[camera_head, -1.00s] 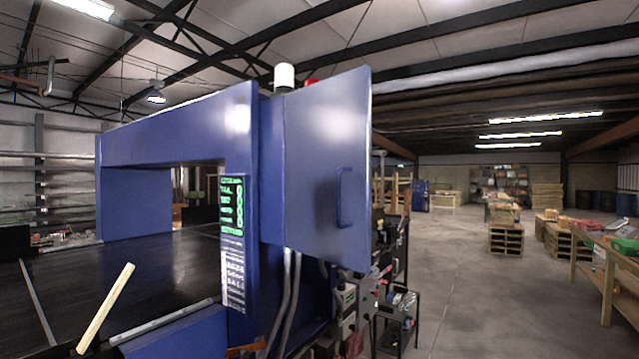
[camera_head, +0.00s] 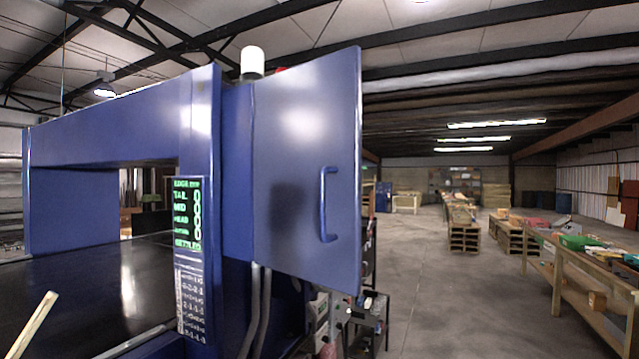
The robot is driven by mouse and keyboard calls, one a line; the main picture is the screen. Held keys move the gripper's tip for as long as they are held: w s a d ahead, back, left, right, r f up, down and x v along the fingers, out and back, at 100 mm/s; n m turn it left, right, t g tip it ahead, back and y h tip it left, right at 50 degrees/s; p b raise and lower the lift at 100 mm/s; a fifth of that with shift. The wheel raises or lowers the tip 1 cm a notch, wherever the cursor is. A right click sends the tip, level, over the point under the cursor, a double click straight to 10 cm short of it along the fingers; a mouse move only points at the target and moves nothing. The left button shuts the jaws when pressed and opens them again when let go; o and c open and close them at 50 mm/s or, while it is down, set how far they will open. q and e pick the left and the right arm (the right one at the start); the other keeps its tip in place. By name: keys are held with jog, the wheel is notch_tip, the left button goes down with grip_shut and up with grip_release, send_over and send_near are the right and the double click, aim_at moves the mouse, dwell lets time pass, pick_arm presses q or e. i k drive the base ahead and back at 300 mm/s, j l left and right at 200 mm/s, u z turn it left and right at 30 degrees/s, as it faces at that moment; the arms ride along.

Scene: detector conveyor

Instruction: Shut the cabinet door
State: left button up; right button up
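The blue cabinet door (camera_head: 290,150) stands swung open on the right side of the blue detector machine (camera_head: 205,130). Its flat face is toward me, with a vertical blue bar handle (camera_head: 325,204) near its right edge. The door's hinge side meets the machine at the left; the cabinet's inside is hidden behind the door. Neither of my grippers shows in the view, and nothing is touching the door or handle. A soft dark patch lies on the door's face left of the handle.
A black conveyor belt (camera_head: 90,290) runs through the machine's opening at left, with a pale wooden stick (camera_head: 33,322) at lower left. A green-lit panel (camera_head: 188,215) is on the machine's front. Clear concrete floor (camera_head: 450,300) lies right, bounded by wooden tables (camera_head: 560,265).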

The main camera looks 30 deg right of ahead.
aim_at(308, 116)
jog(key=i+z, duration=0.3)
jog(key=z, duration=0.15)
jog(key=i+j+z, duration=0.2)
jog(key=z, duration=0.2)
jog(key=i+j+z, duration=0.25)
jog(key=z, duration=0.2)
